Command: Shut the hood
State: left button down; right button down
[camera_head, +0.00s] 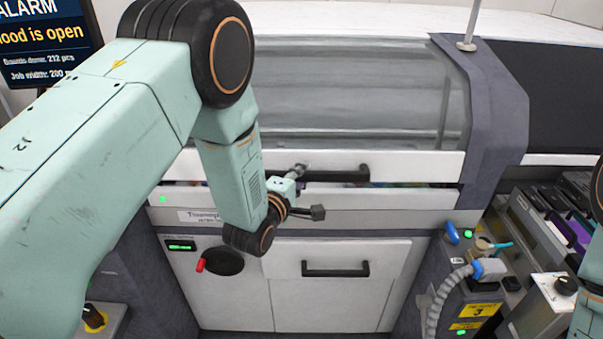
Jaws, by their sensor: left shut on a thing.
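The hood (420,163) of the machine has a clear window and a white lower bar. A narrow gap with coloured items inside shows between this bar and the white ledge below, so the hood stands slightly open. A black handle (340,175) runs along the bar. My left gripper (302,188) is at the handle's left end and is shut on it; the exact contact is partly hidden by the wrist. Only part of my right arm shows at the right edge, and its gripper is out of view.
A screen (45,40) at the top left reads ALARM and that the hood is open. Below are a drawer with a black handle (335,269) and a red-tipped crank (222,261). A feeder trolley (470,290) with a grey hose stands at the lower right.

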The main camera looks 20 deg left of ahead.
pick_arm(q)
jog(key=c, duration=1.1)
grip_release()
jog(key=shift+a, duration=0.1)
jog(key=s, duration=0.4)
jog(key=s+a+r, duration=0.1)
jog(key=s, duration=0.6)
jog(key=shift+s+a+r, duration=0.2)
jog(key=shift+s+r, duration=0.1)
jog(key=shift+s, duration=0.05)
